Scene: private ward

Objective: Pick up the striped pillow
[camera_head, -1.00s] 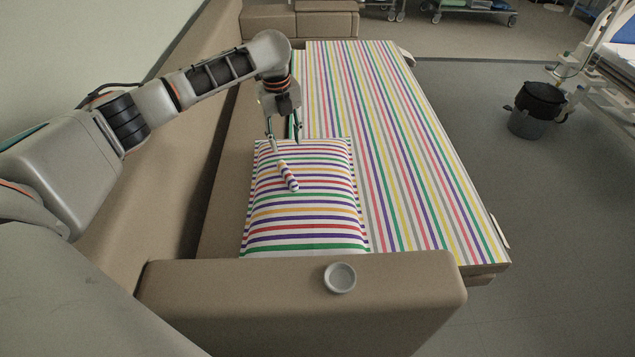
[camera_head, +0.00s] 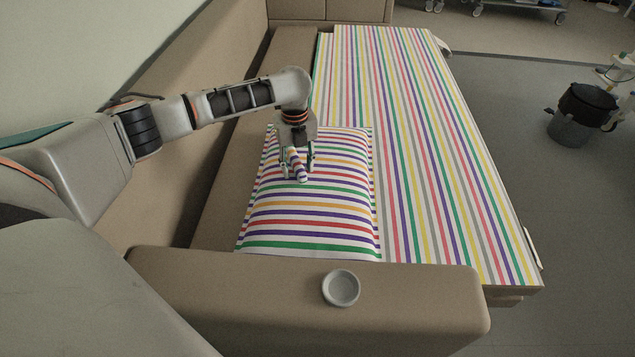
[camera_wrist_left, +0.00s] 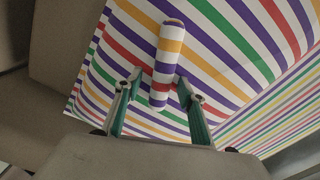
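The striped pillow (camera_head: 310,215) lies on the near end of the couch, with rainbow stripes on white. A short striped cylinder (camera_head: 299,170), like a handle, stands up from its top. My left gripper (camera_head: 298,168) is over the pillow with one finger on each side of the cylinder. In the left wrist view the cylinder (camera_wrist_left: 167,60) is between the spread fingers (camera_wrist_left: 158,98), with gaps on both sides; the pillow (camera_wrist_left: 210,60) fills much of that view. My right gripper is not in view.
A striped sheet (camera_head: 430,160) covers the couch beside the pillow. A brown armrest (camera_head: 420,300) with a grey round cup or knob (camera_head: 341,288) stands at the near end. The padded backrest (camera_head: 175,170) runs along the left. A dark bin (camera_head: 580,115) stands on the floor at right.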

